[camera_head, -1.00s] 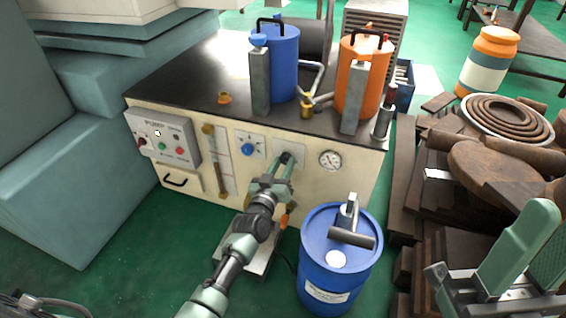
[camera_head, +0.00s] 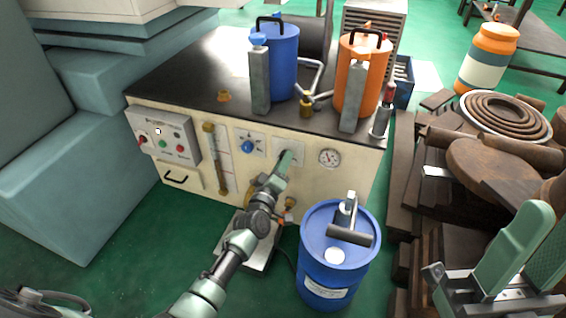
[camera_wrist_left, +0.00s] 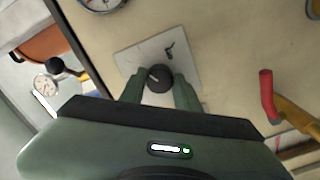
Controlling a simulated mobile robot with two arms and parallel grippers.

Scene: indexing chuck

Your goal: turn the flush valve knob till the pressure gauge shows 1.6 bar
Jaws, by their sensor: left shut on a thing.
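The black flush valve knob (camera_wrist_left: 158,78) with a pale pointer line sits on a light plate (camera_wrist_left: 186,55) on the cabinet's front. My left gripper (camera_wrist_left: 158,88) has a green finger on each side of the knob and is shut on it. In the head view the gripper (camera_head: 287,160) hides the knob. The pressure gauge (camera_head: 329,158) is on the front panel right of the plate; its reading is too small to tell. In the left wrist view the gauge (camera_wrist_left: 100,4) is cut off at the top edge. My right gripper (camera_head: 530,255) is open, low at the right.
A blue drum (camera_head: 338,265) stands before the cabinet, right of my left arm. A blue selector knob (camera_head: 247,146) and a control box (camera_head: 165,138) are further left. A red-handled lever (camera_wrist_left: 267,92) shows in the wrist view. Dark stacked timber-like parts (camera_head: 430,215) fill the right.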

